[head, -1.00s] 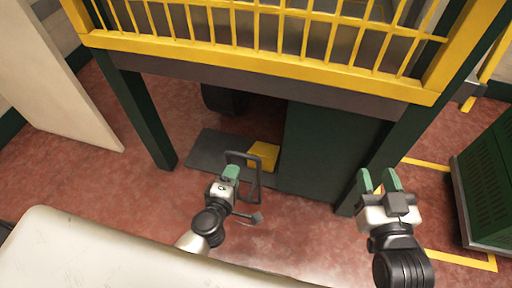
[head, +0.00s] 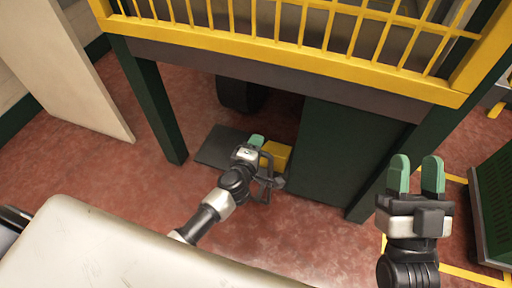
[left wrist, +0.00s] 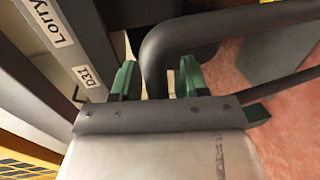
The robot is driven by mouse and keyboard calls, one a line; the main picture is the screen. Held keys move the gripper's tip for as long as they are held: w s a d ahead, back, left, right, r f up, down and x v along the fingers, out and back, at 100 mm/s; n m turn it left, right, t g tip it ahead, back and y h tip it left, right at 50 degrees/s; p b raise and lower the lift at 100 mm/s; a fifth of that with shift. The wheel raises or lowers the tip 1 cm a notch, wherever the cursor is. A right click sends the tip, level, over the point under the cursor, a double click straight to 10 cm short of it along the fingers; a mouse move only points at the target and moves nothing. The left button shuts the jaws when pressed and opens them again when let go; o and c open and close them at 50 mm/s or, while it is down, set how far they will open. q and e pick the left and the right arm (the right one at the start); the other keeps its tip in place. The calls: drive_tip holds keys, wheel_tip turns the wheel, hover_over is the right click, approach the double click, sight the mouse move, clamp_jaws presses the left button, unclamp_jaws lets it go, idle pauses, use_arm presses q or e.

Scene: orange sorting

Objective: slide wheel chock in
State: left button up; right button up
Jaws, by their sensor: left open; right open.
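The yellow wheel chock (head: 277,154) sits on the floor under the yellow-railed structure, at the edge of a dark grey plate (head: 219,147). A dark tube-frame handle (head: 268,191) stands at its near side. My left gripper (head: 257,141) is beside the chock and handle, with its fingers partly hidden. In the left wrist view a thick dark tube (left wrist: 158,55) passes between its open green fingers; contact cannot be told. A dark wheel (head: 238,95) stands behind the plate. My right gripper (head: 416,175) is open and empty at the right.
The yellow railing (head: 300,45) and dark beam overhang the chock. A green panel (head: 340,155) is close to its right, with green legs (head: 155,105) either side. A pale panel (head: 65,75) leans at left. A green crate (head: 490,215) stands at right. Red floor is clear in front.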

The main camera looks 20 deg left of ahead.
use_arm(q)
clamp_jaws()
drive_tip(key=shift+a, duration=0.15)
